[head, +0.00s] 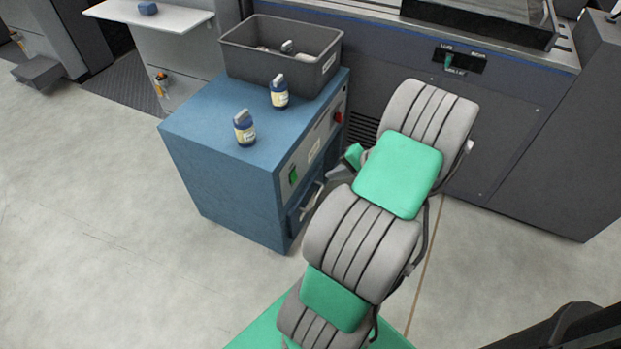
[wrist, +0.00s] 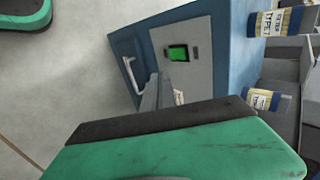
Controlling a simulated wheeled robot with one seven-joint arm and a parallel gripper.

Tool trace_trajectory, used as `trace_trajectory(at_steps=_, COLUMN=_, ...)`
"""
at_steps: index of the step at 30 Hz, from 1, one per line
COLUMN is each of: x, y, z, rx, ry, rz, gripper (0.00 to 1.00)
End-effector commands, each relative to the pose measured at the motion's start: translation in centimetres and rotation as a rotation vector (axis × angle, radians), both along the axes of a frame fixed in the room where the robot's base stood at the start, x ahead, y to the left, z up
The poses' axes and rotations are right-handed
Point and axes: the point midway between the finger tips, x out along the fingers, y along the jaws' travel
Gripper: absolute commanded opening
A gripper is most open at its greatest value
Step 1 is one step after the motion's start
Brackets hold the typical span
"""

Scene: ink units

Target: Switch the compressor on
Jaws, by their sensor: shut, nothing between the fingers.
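The blue cabinet (head: 235,180), which I take as the compressor, stands left of my arm. Its grey front panel carries a green rocker switch (head: 293,175) low down and a red knob (head: 338,117) farther back. In the wrist view the green switch (wrist: 178,53) sits in a dark frame, with a small dark slot beside it. I cannot tell its on or off position. My gripper (wrist: 153,88) is shut and empty, its fingers pointing at the panel just beside the switch; contact cannot be judged. In the head view my arm mostly hides the gripper.
A white handle (wrist: 130,75) sticks out of the cabinet front near the switch. A large grey machine (head: 510,130) is behind. The floor left is clear.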

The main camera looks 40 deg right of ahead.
Motion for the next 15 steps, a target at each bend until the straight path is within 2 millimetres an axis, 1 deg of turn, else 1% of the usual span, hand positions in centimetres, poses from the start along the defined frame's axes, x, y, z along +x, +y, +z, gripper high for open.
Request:
trace_trajectory(at_steps=5, x=1.7, y=0.8, z=-2.3, rx=0.003, ry=0.001, rz=0.004, gripper=0.00)
trace_trajectory(at_steps=15, x=6.5, y=2.5, z=-7.7, rx=0.002, ry=0.002, rz=0.003, gripper=0.00)
